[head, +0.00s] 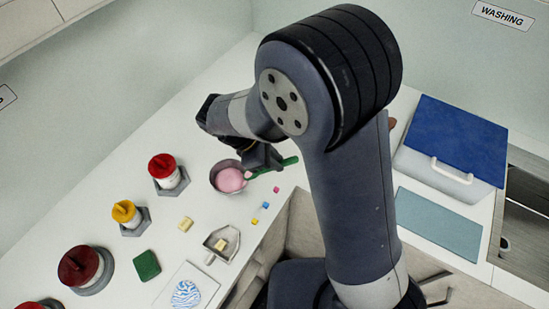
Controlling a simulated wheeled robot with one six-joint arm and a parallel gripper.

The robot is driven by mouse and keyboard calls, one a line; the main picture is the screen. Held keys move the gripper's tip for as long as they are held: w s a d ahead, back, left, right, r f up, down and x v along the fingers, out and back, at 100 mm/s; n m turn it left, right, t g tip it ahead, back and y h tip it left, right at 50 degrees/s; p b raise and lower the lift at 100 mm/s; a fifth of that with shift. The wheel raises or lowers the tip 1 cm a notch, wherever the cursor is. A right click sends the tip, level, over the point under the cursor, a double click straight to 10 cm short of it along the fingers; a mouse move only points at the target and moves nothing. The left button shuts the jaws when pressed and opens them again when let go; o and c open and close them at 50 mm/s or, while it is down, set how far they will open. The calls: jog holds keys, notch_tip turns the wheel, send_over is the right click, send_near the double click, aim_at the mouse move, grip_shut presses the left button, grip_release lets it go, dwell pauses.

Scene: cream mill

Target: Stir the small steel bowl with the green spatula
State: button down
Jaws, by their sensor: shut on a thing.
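The small steel bowl (214,184) stands on the white counter and holds a pink mass. The green spatula (290,161) lies slanted, its handle end to the right and its other end reaching to the bowl's right side. My gripper (266,167) is shut on the spatula, just right of the bowl. The spatula's tip is hard to make out, so I cannot tell how deep it is in the pink mass. My arm covers part of the view above and right of the bowl.
Red- and yellow-lidded jars (165,172) (126,213) stand left. Small colored cubes (265,205), a yellow block (186,224), a metal scoop (219,244) and a green pad (146,265) lie in front. A blue-lidded bin (455,140) is right. The counter behind the bowl is clear.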

jog(key=shift+r+p, duration=1)
jog(key=shift+r, duration=2)
